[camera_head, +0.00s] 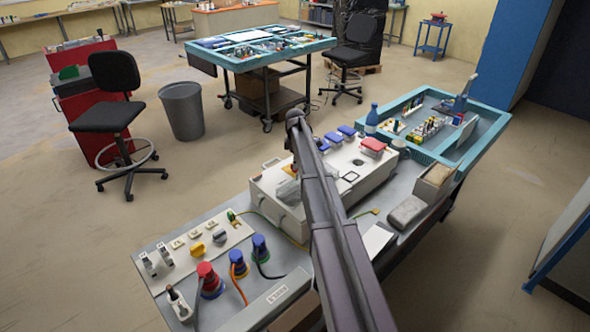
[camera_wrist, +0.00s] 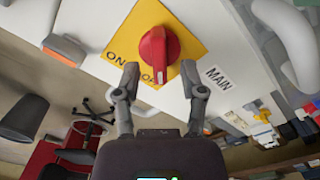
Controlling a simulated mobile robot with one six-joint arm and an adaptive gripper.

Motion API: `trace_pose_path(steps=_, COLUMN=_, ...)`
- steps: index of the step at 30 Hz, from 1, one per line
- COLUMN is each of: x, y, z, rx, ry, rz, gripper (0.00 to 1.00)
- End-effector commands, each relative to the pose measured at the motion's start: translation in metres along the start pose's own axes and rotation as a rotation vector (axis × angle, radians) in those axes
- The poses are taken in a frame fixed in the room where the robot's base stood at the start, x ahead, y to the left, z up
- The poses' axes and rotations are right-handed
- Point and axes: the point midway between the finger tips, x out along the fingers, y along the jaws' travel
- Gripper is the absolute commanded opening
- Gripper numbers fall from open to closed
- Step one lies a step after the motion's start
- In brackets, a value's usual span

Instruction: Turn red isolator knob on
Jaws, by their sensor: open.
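The red isolator knob (camera_wrist: 157,55) sits on a yellow plate (camera_wrist: 118,32) on a light box face in the wrist view. Its handle runs nearly up and down in the picture. "ON" shows on the plate left of the handle, and the handle's lower end partly covers a second word. A "MAIN" label (camera_wrist: 217,78) is to the right. My gripper (camera_wrist: 161,74) is open, one fingertip on each side of the handle's lower end. I cannot tell whether they touch it. In the head view my arm hides the knob.
The white box (camera_head: 275,205) stands on a grey bench. To its left are a panel (camera_head: 205,225) with yellow and grey knobs and red and blue plugs (camera_head: 208,278). A teal-edged tray (camera_head: 490,130) is at the right.

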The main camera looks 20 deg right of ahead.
Motion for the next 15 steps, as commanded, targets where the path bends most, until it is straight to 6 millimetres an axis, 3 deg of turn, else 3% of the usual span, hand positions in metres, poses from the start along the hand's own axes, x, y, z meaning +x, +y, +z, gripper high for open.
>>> trace_pose_path(steps=4, x=0.0105, y=0.0, z=0.0002, rx=0.0, ry=0.0, rz=0.0, gripper=0.53)
trace_pose_path(steps=15, x=0.0137, y=0.0001, z=0.0003, rx=0.0, ry=0.0, rz=0.0, gripper=0.53)
